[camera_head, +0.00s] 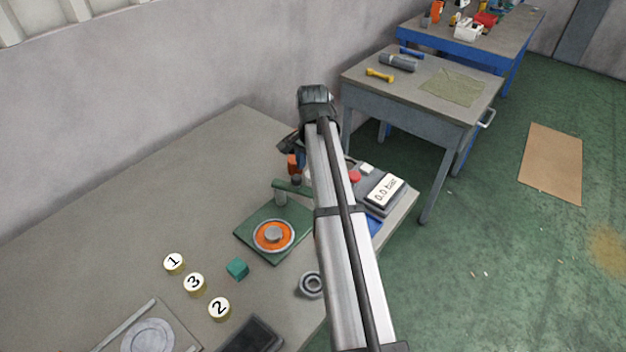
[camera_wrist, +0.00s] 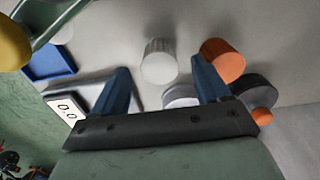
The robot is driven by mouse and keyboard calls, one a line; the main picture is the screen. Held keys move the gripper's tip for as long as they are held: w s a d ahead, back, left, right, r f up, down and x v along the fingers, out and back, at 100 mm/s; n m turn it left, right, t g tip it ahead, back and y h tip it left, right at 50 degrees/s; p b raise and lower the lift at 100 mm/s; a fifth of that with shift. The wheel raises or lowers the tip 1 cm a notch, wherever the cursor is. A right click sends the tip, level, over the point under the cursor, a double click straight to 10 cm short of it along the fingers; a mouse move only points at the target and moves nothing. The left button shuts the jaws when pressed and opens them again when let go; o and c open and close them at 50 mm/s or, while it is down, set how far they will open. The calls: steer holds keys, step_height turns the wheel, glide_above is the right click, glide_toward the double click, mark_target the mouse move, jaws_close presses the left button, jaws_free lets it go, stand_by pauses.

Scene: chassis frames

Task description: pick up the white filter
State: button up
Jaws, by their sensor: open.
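A white, ribbed cylinder (camera_wrist: 159,64), which looks like the white filter, stands on the bench in the wrist view. My gripper (camera_wrist: 160,66) is open, with one blue finger to each side of the cylinder in the picture. I cannot tell how far beyond the fingertips it stands, and no contact shows. A second pale round part (camera_wrist: 180,95) is partly hidden behind the gripper bar. In the head view my arm hides most of this area, and I cannot make out the filter there.
An orange cylinder (camera_wrist: 224,60) stands close to the right finger, with a dark round part (camera_wrist: 256,89) near it. A gauge box (camera_head: 385,192) reading 0.0 bar and a blue tray (camera_wrist: 48,63) are near. A green fixture (camera_head: 250,235) stands on the bench (camera_head: 120,215).

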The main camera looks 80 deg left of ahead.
steer(key=shift+f, duration=0.75)
steer(key=shift+c, duration=0.3)
steer(key=c, duration=1.1)
